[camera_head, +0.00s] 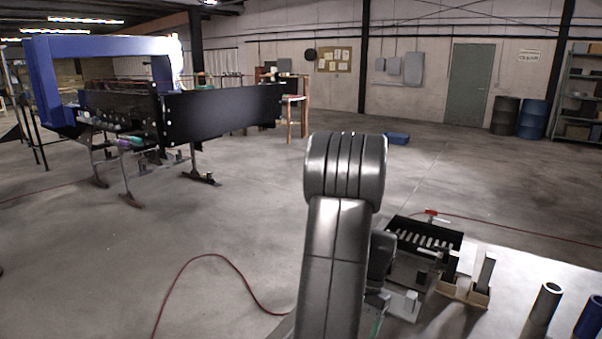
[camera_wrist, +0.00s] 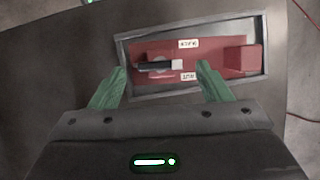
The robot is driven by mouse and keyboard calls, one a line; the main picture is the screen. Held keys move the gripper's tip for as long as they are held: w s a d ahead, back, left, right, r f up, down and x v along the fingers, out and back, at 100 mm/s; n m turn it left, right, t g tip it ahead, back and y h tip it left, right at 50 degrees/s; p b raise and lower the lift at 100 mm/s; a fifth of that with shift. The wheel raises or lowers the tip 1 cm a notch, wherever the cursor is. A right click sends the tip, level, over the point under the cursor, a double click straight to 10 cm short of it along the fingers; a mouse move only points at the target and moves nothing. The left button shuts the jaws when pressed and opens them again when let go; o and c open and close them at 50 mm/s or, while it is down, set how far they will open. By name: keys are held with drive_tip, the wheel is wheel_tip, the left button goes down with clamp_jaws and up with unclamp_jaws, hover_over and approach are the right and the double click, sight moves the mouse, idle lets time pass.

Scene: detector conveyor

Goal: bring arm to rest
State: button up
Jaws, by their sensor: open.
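My arm (camera_head: 338,240) rises in the middle of the head view, folded at a dark grey joint at its top. My gripper (camera_wrist: 160,82) shows in the wrist view with two green fingers spread apart and nothing between them. Beyond the fingertips lies a grey-rimmed tray with a red inside (camera_wrist: 215,58), holding a dark and light handle-like part (camera_wrist: 160,66) and a red block (camera_wrist: 243,59). I cannot tell how far the fingers are above the tray. The gripper is mostly hidden behind the arm in the head view.
A black box with pale rollers (camera_head: 424,241) and several small parts stand right of my arm. A grey tube (camera_head: 542,308) and a blue tube (camera_head: 589,318) stand at the lower right. A conveyor with a blue arch (camera_head: 110,46) is at the left. A red cable (camera_head: 212,256) crosses the open floor.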

drive_tip(key=shift+x, duration=1.2)
drive_tip(key=shift+r, duration=0.1)
